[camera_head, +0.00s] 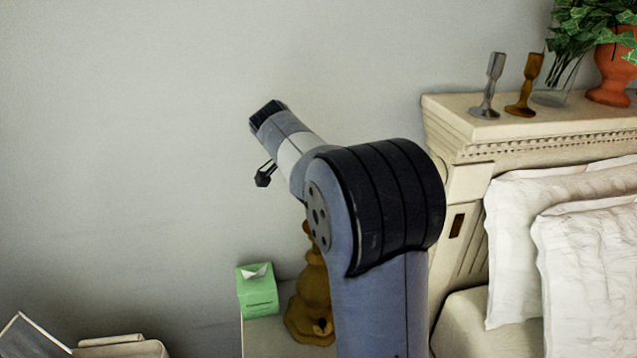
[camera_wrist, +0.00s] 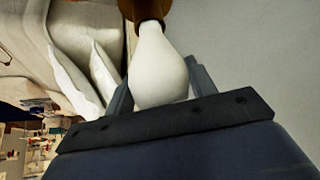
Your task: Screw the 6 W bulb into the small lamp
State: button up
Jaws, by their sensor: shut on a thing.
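The white bulb (camera_wrist: 160,65) is between the two fingers of my gripper (camera_wrist: 158,76) in the wrist view, and the gripper is shut on it. The bulb's narrow end meets the brown lamp (camera_wrist: 143,10) at the top of the wrist view. Its threads are hidden, so I cannot tell how deep it sits. In the head view the lamp's turned brown base (camera_head: 312,297) stands on the bedside table, partly behind my arm. The lamp's upper part, the bulb and the gripper's fingertips are hidden or unclear there. No wattage mark is readable.
A green tissue box (camera_head: 257,292) stands left of the lamp on the pale bedside table (camera_head: 265,340). The headboard (camera_head: 470,125) is to the right, with two candlesticks (camera_head: 490,85) and a potted plant (camera_head: 612,65) on top. Pillows (camera_head: 590,240) lie below it. The wall left is clear.

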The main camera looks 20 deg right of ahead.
jog(key=m+g+p, duration=0.1)
jog(key=m, duration=0.2)
jog(key=shift+g+p, duration=0.3)
jog(key=shift+g, duration=0.1)
jog(key=o, duration=1.1)
jog(key=shift+c, duration=0.2)
jog(key=b+v, duration=0.1)
jog(key=v, duration=0.9)
jog(key=shift+a+r, duration=0.2)
jog(key=shift+a, duration=0.15)
jog(key=shift+s, duration=0.1)
jog(key=x, duration=1.1)
jog(key=shift+d, duration=0.2)
jog(key=shift+r+n+t+b, duration=0.15)
jog(key=shift+n+t, duration=0.25)
jog(key=shift+n, duration=0.35)
jog(key=shift+r+n+t+b, duration=0.15)
jog(key=shift+n+t, duration=0.25)
jog(key=shift+n, duration=0.35)
jog(key=shift+a, duration=0.1)
